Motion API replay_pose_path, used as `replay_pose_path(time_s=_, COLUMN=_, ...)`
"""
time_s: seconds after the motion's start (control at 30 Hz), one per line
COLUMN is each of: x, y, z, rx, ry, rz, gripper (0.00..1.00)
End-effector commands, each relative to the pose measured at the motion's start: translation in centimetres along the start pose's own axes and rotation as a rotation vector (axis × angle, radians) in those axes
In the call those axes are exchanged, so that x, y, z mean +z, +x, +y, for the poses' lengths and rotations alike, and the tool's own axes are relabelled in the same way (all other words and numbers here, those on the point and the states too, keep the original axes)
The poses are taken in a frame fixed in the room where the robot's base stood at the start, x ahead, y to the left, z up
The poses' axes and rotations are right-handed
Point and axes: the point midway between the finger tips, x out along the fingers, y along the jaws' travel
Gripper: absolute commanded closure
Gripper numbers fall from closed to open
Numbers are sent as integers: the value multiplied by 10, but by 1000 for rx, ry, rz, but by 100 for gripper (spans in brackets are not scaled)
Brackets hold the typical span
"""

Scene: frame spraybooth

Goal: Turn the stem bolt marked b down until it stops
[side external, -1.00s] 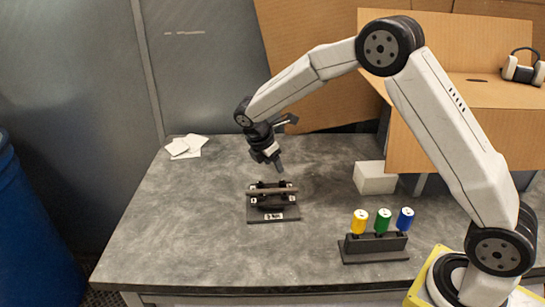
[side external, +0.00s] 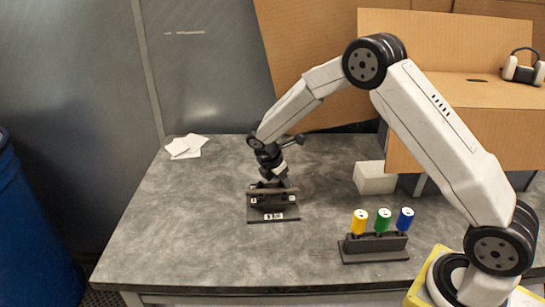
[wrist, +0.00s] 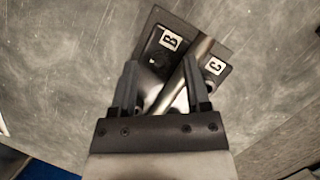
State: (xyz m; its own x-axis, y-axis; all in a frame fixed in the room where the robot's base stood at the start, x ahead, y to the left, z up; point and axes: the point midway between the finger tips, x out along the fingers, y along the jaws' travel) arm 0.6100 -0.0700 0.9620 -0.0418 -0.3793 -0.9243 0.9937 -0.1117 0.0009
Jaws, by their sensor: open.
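The dark fixture (side external: 273,217) stands on the grey bench, with a metal tube (side external: 262,190) lying across it. In the wrist view, the fixture (wrist: 222,45) carries a white label B (wrist: 171,41) on the left and a label C (wrist: 215,66) on the right, with the tube (wrist: 198,55) slanting between them. My gripper (side external: 280,184) is low over the fixture. In the wrist view my gripper (wrist: 161,72) is open, its fingers either side of the dark area below label B and the tube's lower part. The stem bolt by B is too dark to make out clearly.
A white block (side external: 374,178) is at the right, by cardboard. White cards (side external: 186,146) lie at the back left. The bench left of the fixture is clear.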

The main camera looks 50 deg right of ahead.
Motion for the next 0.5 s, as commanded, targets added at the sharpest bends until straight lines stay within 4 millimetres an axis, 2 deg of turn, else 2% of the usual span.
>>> replay_pose_path(time_s=0.33, x=0, y=3, z=0, rx=1, ry=0, rz=0, gripper=39)
replay_pose_path(time_s=0.5, x=0, y=3, z=0, rx=1, ry=0, rz=0, gripper=93)
